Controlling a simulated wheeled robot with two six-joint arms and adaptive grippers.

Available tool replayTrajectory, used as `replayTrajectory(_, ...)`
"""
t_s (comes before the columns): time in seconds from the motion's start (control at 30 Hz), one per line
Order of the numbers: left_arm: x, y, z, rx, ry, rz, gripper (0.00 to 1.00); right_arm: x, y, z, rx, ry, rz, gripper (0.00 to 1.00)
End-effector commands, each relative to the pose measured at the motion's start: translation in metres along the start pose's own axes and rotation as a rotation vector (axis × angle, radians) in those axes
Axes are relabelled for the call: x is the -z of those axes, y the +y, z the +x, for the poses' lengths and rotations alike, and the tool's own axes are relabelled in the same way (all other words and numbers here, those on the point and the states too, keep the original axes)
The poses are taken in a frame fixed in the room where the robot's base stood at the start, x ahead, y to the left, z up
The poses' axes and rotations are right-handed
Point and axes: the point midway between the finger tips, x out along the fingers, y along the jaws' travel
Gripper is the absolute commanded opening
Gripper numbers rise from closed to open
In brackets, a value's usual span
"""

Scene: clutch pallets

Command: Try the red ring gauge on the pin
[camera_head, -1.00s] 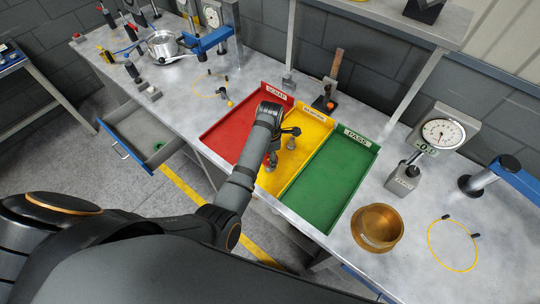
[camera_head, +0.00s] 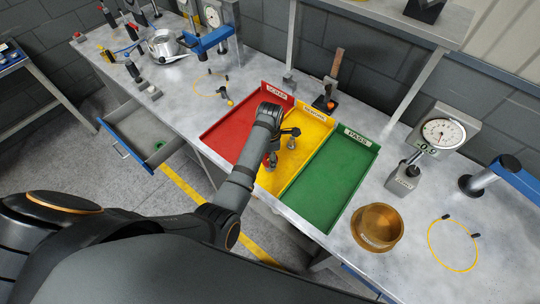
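My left arm reaches in from the left, and its gripper (camera_head: 270,161) points down over the border of the red and yellow trays. A small red patch shows at the fingers; I cannot tell whether it is the red ring gauge or whether it is held. The wrist hides much of the fingers. A small grey pin-like piece (camera_head: 291,143) with a dark top shows over the yellow tray, just right of the gripper. I cannot tell whether it is the pin. A green ring (camera_head: 159,146) lies in the open drawer. My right gripper is not in view.
The red tray (camera_head: 226,126), yellow tray (camera_head: 315,122) and green tray (camera_head: 330,186) sit side by side on the bench. The open drawer (camera_head: 128,154) juts out at left.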

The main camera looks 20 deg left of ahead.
Motion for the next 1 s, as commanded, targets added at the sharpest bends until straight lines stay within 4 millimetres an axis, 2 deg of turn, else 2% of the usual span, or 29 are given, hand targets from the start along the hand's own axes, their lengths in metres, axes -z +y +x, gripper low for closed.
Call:
replayTrajectory(0.27,0.0000,0.0002,-0.0003,-0.001,0.000,0.000,0.10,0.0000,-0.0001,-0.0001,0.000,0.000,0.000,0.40)
replayTrajectory(0.3,-0.0001,0.0002,-0.0003,-0.001,0.000,0.000,0.61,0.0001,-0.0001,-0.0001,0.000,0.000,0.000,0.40)
replayTrajectory(0.47,0.0000,0.0002,-0.0002,0.000,0.000,0.000,0.82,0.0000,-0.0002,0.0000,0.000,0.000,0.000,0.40)
replayTrajectory(0.7,0.0000,0.0000,0.0000,0.000,0.000,0.000,0.82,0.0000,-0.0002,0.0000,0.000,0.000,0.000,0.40)
replayTrajectory(0.83,0.0002,-0.0002,0.0003,0.001,0.000,0.000,1.00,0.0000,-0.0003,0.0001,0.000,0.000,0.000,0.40)
replayTrajectory(1.0,0.0001,-0.0001,0.0002,0.000,0.000,0.000,1.00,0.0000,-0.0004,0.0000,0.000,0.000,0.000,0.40)
